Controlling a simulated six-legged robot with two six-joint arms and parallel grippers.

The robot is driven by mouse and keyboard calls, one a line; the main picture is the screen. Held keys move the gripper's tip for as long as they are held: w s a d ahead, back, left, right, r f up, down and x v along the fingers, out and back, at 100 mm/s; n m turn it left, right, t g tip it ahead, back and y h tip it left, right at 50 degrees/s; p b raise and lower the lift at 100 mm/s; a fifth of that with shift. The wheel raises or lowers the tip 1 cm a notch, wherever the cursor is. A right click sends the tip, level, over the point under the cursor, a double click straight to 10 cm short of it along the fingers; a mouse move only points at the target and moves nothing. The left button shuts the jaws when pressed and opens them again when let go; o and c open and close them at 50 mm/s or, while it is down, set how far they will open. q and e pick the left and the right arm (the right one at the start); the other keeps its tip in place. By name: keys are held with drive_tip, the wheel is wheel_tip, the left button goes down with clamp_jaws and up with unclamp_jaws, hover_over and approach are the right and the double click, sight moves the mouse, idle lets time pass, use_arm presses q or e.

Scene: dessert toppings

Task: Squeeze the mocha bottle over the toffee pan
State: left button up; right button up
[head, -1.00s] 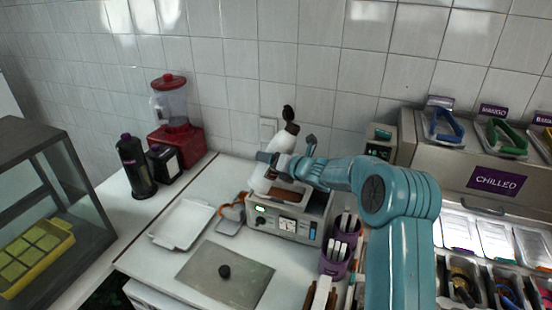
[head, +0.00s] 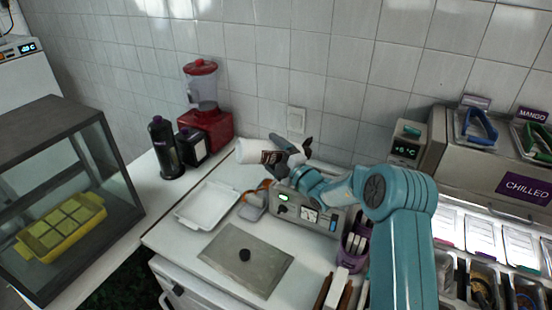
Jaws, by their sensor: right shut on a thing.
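The mocha bottle (head: 248,150), white with a brown label and dark brown cap, is held in my right gripper (head: 281,152). The bottle is tipped onto its side, roughly level, with its cap to the right. The jaws are shut around it, above the grey warmer unit (head: 310,216) with dials and a small green display. The pan on top of this unit is mostly hidden behind my gripper and arm, and I cannot make out its contents now. I see no stream from the bottle. My left gripper is not in view.
A white empty tray (head: 208,206) and a grey plate with a black knob (head: 246,269) lie on the counter. A red blender (head: 204,120) and black bottle (head: 165,150) stand at the back. A glass case (head: 90,190) is left, chilled bins right.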

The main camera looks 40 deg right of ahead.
drive_tip(key=shift+s+r+m+t, duration=0.15)
drive_tip(key=shift+r+m+t, duration=0.35)
drive_tip(key=shift+r+m, duration=0.3)
drive_tip(key=d+m, duration=0.1)
drive_tip(key=d+f+m+h+b, duration=0.1)
drive_tip(key=m, duration=0.1)
drive_tip(key=d+m+t+h+b, duration=0.1)
drive_tip(key=m, duration=0.1)
drive_tip(key=shift+s+d+f, duration=0.2)
drive_tip(key=shift+s, duration=0.05)
drive_tip(key=shift+s+d+m+t+h, duration=0.15)
drive_tip(key=shift+d+m+t+h, duration=0.2)
drive_tip(key=shift+m, duration=0.45)
drive_tip(key=shift+s+d+r+m+h, duration=0.1)
drive_tip(key=shift+s+d+m+h, duration=0.2)
drive_tip(key=shift+m, duration=0.4)
drive_tip(key=shift+d+b, duration=0.15)
drive_tip(key=shift+b, duration=0.15)
drive_tip(key=shift+w+d+m, duration=0.1)
drive_tip(key=shift+w+m, duration=0.05)
drive_tip(key=shift+m, duration=0.15)
drive_tip(key=shift+s, duration=0.2)
drive_tip(key=shift+w, duration=0.15)
